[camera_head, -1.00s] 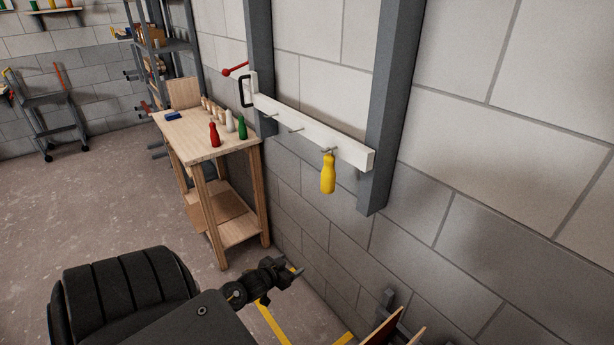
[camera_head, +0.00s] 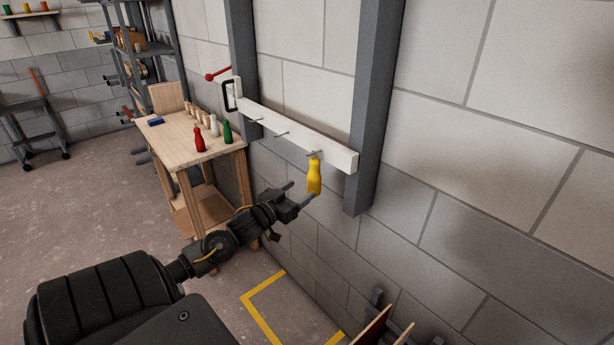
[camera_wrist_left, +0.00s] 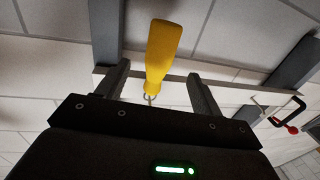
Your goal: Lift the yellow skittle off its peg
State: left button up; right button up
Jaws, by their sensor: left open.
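The yellow skittle (camera_head: 314,177) hangs from a peg (camera_head: 313,154) near the right end of a white batten (camera_head: 335,155) on the wall. My left gripper (camera_head: 299,191) is open, just left of and below the skittle's middle in the head view. In the left wrist view the skittle (camera_wrist_left: 163,52) shows beyond and between the two open fingers (camera_wrist_left: 160,85), with its ring (camera_wrist_left: 148,97) toward the gripper body. I cannot tell whether a finger touches it. My right gripper is not in view.
Two grey uprights (camera_head: 374,110) flank the batten, which has other bare pegs (camera_head: 281,134). A wooden bench (camera_head: 178,142) at left holds a red skittle (camera_head: 200,140), a white one (camera_head: 214,126) and a green one (camera_head: 227,132). Boards (camera_head: 372,327) stand low at the wall.

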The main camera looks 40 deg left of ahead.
aim_at(309, 184)
pick_arm(q)
jog(key=w, duration=0.2)
jog(key=w+p, duration=0.1)
jog(key=w, duration=0.2)
jog(key=w+p, duration=0.1)
jog(key=w, duration=0.2)
jog(key=shift+w+a, duration=0.2)
jog(key=shift+a, duration=0.15)
jog(key=shift+w, duration=0.55)
jog(key=c, duration=1.1)
jog(key=o, duration=0.3)
jog(key=shift+c, duration=0.9)
jog(key=shift+r+p, duration=0.15)
jog(key=shift+p, duration=0.15)
jog(key=shift+r+p, duration=0.55)
jog(key=shift+p, duration=0.05)
